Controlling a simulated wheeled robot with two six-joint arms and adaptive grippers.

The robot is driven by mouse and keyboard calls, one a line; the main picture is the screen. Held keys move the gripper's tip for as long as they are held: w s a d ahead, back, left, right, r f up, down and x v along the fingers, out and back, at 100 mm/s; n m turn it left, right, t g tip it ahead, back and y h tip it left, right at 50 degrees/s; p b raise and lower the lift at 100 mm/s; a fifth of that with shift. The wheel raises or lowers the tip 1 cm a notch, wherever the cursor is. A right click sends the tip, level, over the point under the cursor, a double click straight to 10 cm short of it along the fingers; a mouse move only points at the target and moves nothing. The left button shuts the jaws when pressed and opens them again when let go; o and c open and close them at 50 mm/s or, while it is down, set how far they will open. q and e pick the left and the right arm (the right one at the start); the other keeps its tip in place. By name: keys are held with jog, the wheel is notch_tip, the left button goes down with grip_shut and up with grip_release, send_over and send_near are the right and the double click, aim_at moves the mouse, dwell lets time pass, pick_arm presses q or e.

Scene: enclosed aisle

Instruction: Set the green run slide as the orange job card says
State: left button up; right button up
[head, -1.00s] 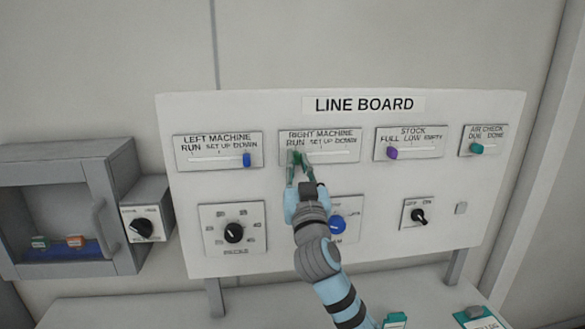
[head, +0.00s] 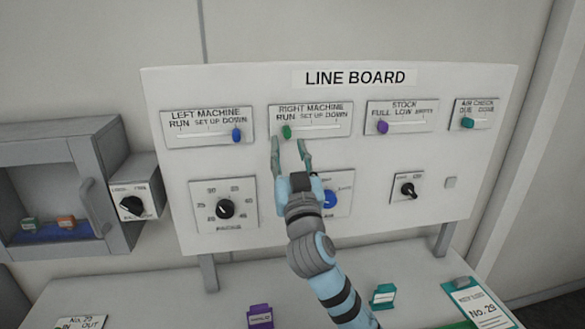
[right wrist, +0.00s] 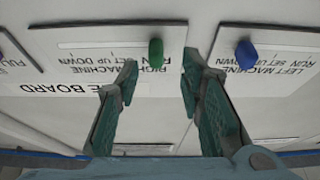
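The green slide knob (head: 287,131) sits at the left, RUN end of the slot on the RIGHT MACHINE plate (head: 325,106). It also shows in the right wrist view (right wrist: 156,52), where the picture is upside down. My right gripper (head: 290,139) is open just below the knob, its two fingers spread and nothing between them. In the right wrist view the fingertips (right wrist: 160,60) lie either side of the knob, apart from it. My left gripper is not in view.
The LINE BOARD (head: 490,140) also carries a blue slide (head: 236,135), a purple slide (head: 383,127), a teal slide (head: 467,123) and several dials.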

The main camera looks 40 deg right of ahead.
jog(key=v, duration=0.8)
jog(key=shift+a, duration=0.2)
jog(key=shift+s, duration=0.15)
jog(key=shift+s+d+f, duration=0.1)
